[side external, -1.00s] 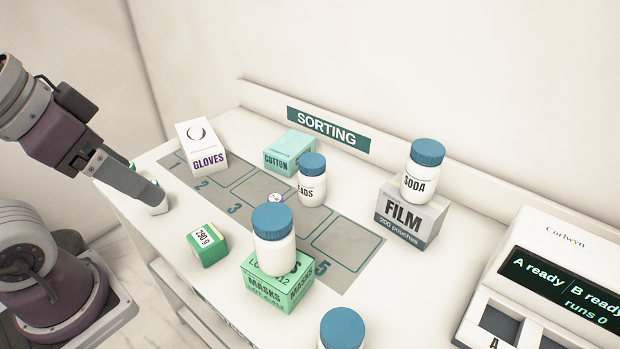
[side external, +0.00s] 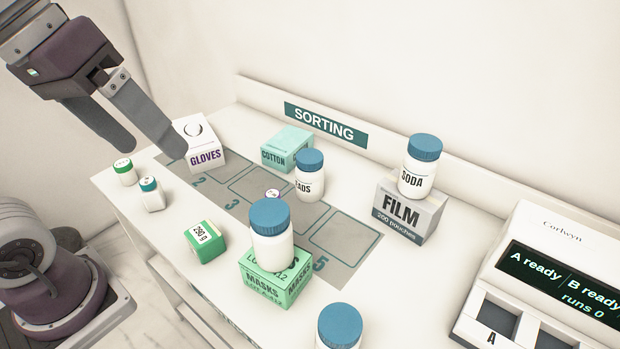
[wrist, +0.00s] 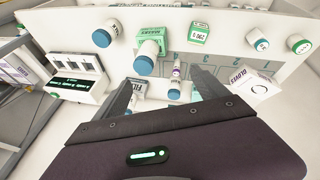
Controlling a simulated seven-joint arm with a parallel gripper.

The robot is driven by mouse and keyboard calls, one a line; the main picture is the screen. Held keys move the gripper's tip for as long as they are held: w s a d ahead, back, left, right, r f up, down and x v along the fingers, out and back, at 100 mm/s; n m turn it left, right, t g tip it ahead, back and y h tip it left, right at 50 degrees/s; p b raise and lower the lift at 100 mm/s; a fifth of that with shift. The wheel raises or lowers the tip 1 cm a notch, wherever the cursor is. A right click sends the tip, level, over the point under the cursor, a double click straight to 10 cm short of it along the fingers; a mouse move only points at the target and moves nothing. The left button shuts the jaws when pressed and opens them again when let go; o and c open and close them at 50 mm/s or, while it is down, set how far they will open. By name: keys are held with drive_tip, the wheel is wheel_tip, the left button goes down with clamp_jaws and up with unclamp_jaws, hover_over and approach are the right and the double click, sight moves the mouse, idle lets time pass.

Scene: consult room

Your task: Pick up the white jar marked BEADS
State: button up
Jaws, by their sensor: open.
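The white jar marked BEADS (side external: 310,182) has a blue lid and stands on the grey sorting mat (side external: 345,238). Its label reads "EADS" in the side view, the first letter out of sight. In the wrist view a blue-lidded jar (wrist: 174,93), apparently the same one, shows between the fingers, beyond a small purple-labelled vial (wrist: 177,73). My gripper (side external: 152,148) is open and empty. It is raised at the left, near the GLOVES box (side external: 203,147), well apart from the BEADS jar in the side view.
The SODA jar (side external: 417,178) stands on the FILM box (side external: 405,213). Another blue-lidded jar (side external: 272,245) stands on the MASKS box (side external: 268,285). The COTTON box (side external: 286,150) sits behind the BEADS jar. A green box (side external: 205,242), two small bottles and a Corlwyn machine (side external: 560,240) are around.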

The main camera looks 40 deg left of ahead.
drive_tip(key=w+d+r+n+h, duration=0.25)
drive_tip(key=w+n+h, duration=0.45)
drive_tip(key=w+n, duration=0.65)
drive_tip(key=w+a+f+n+t+h, duration=0.1)
drive_tip(key=w+a+f+n+t, duration=0.1)
drive_tip(key=w+a+n, duration=0.45)
drive_tip(key=w+a+f+n+t, duration=0.1)
drive_tip(key=w+a+n+t, duration=0.15)
drive_tip(key=w, duration=0.65)
approach(310, 177)
drive_tip(key=shift+n, duration=0.45)
drive_tip(key=w+f, duration=0.1)
drive_tip(key=w, duration=0.1)
drive_tip(key=w+f, duration=0.2)
drive_tip(key=x, duration=0.7)
drive_tip(key=shift+w+f, duration=0.1)
drive_tip(key=shift+f, duration=0.45)
drive_tip(key=c, duration=1.5)
